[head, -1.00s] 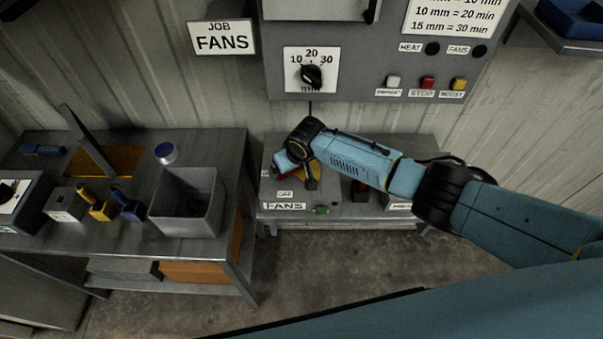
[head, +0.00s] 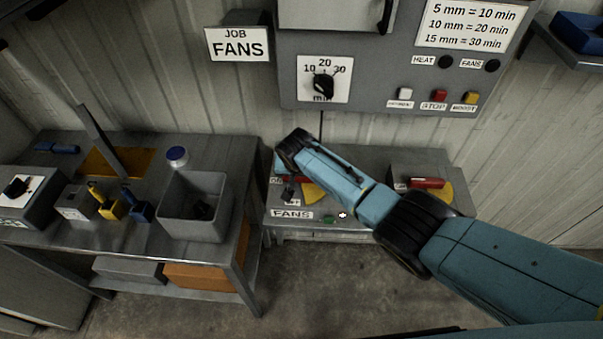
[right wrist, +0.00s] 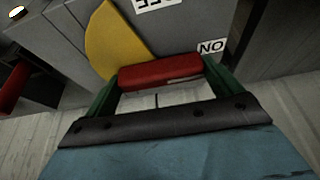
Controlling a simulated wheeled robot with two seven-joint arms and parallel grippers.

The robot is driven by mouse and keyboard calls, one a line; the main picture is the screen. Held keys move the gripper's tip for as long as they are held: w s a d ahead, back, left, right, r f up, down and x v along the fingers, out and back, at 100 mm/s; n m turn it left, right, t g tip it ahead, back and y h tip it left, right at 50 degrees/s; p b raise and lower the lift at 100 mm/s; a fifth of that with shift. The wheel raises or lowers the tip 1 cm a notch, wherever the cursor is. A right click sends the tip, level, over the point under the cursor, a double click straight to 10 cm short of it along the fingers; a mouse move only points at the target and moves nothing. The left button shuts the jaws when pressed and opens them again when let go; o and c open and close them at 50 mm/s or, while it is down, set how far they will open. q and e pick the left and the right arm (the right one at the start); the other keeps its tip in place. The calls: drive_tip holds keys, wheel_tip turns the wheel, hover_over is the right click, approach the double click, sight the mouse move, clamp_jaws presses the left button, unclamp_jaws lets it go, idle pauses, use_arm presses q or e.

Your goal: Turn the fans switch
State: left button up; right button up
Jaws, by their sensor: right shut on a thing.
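The fans switch sits on a low grey unit behind a FANS label (head: 292,214) in the head view. Its yellow plate (head: 313,193) shows below my right arm. In the right wrist view the red handle (right wrist: 160,72) lies between the two green fingers of my right gripper (right wrist: 160,80), which is shut on it. The yellow plate (right wrist: 112,42) is beside the handle, and an upside-down ON tag (right wrist: 211,47) is close to its right end. In the head view my arm hides most of the handle. A small lamp (head: 343,215) by the label glows white. My left gripper is out of view.
A second switch with a red handle (head: 427,183) stands to the right on the same unit. A control panel (head: 380,75) with a dial (head: 323,86) hangs above. A bench (head: 120,228) with a grey bin (head: 195,222) is at left. The floor in front is clear.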

drive_tip(key=shift+w+d+r, duration=0.1)
drive_tip(key=shift+w, duration=0.05)
drive_tip(key=o, duration=1.1)
drive_tip(key=shift+s+r+p, duration=0.3)
drive_tip(key=shift+r+p, duration=0.15)
drive_tip(key=shift+r, duration=0.1)
drive_tip(key=p+v, duration=0.2)
drive_tip(key=v, duration=1)
drive_tip(key=shift+p, duration=0.4)
